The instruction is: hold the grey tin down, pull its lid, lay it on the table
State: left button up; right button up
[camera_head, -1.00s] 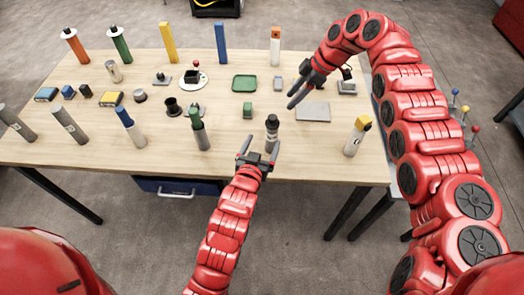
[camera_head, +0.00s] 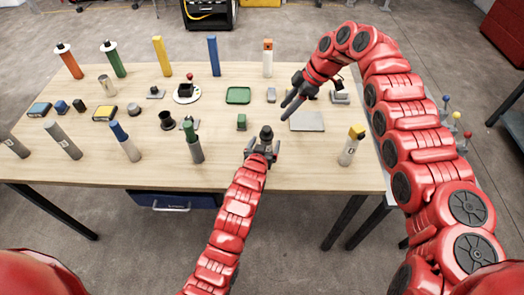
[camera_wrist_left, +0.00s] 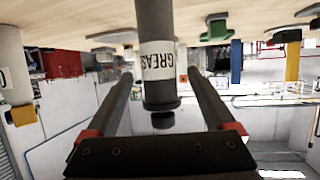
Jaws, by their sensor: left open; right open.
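The grey tin (camera_head: 266,133) stands upright near the front middle of the table. In the left wrist view, which is upside down, the tin (camera_wrist_left: 156,22) has a white GREASE label and a dark lid (camera_wrist_left: 162,104) with a small knob. My left gripper (camera_head: 262,150) is open with a finger on each side of the tin. In the wrist view gaps show between the tin and both fingers. The gripper hides the tin's lower part in the head view. My right gripper (camera_head: 291,93) is open and empty above the table, behind and right of the tin.
A flat grey plate (camera_head: 307,122) lies right of the tin and a white bottle with a yellow top (camera_head: 351,146) stands further right. A small green block (camera_head: 241,122) and a green-topped cylinder (camera_head: 193,140) stand to the left. Bare wood lies between the tin and the yellow-topped bottle.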

aim_at(268, 137)
pick_arm(q)
jog(key=shift+x, duration=2.4)
